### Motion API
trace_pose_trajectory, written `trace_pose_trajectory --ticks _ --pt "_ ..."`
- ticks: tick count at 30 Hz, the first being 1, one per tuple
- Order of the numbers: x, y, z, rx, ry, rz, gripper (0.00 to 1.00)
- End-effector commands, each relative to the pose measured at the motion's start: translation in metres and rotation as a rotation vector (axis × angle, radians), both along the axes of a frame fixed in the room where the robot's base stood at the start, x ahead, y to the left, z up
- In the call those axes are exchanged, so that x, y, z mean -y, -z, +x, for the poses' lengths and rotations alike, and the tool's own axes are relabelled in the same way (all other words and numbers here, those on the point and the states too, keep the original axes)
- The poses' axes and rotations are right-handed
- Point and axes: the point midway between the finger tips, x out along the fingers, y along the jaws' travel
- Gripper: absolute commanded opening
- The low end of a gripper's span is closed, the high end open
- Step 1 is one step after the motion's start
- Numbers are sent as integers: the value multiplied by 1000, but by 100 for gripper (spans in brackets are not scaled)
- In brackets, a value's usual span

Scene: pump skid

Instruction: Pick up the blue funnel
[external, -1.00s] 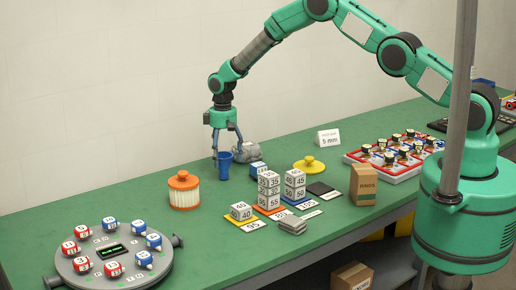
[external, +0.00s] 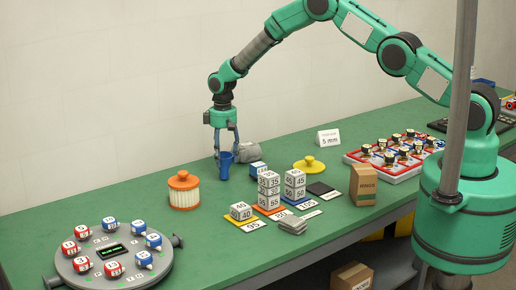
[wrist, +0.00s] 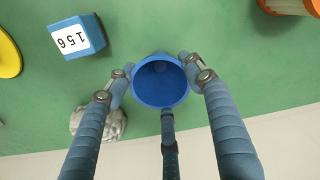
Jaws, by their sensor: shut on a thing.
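The blue funnel (external: 225,161) is on the green bench near the wall in the external view; I cannot tell if it touches the bench. In the wrist view I look into its round open mouth (wrist: 159,80). My gripper (external: 227,152) points down from above and is shut on the funnel. In the wrist view its fingers (wrist: 157,72) press in on the left and right, with another finger at the bottom. The funnel's lower part is hidden in the wrist view.
A grey rock-like lump (external: 247,153) stands close behind the funnel. A blue-and-white block (external: 258,170) is just right of it. An orange-lidded filter (external: 184,190) stands to the left. Stacked number blocks (external: 268,190) stand nearer the front.

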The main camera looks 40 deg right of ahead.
Motion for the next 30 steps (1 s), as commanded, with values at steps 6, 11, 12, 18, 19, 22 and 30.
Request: trace_pose_trajectory --ticks 6,11,12,18,19,22,30 --pt "0 -11 1 2 0 1 18" --pt "0 -26 1 3 0 1 18" --pt "0 -31 1 3 0 0 18" --pt "6 -37 -19 0 0 0 18" --pt "7 -37 -23 0 0 0 18" --pt "12 -39 -37 -1 0 0 18" --pt "24 -43 -78 -1 0 0 18"
